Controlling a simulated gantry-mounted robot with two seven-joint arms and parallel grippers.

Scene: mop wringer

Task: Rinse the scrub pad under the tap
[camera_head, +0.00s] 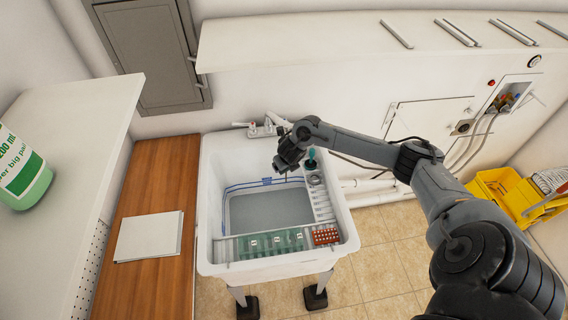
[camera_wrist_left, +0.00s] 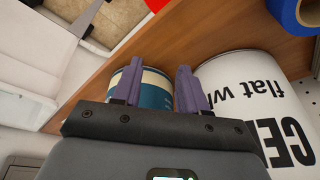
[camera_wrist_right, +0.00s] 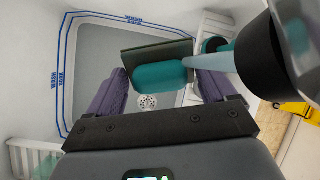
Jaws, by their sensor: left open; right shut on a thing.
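The scrub pad (camera_wrist_right: 160,76), a teal grip on a dark green flat pad, is between the fingers of my right gripper (camera_wrist_right: 158,84), shut on it over the sink basin. A dark tap spout (camera_wrist_right: 262,58) is at upper right in the right wrist view. A pale blue column, seemingly water, runs from it to the pad's right end. In the head view my right gripper (camera_head: 287,163) is over the sink (camera_head: 208,215), just below the tap (camera_head: 268,128); the pad is hidden there. My left gripper (camera_wrist_left: 156,86) is open and empty, in its wrist view only.
A teal-handled brush (camera_head: 311,160) stands on the sink's right ledge. A rack with green pads (camera_head: 275,243) crosses the sink's front. A wooden counter (camera_head: 140,275) is left.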

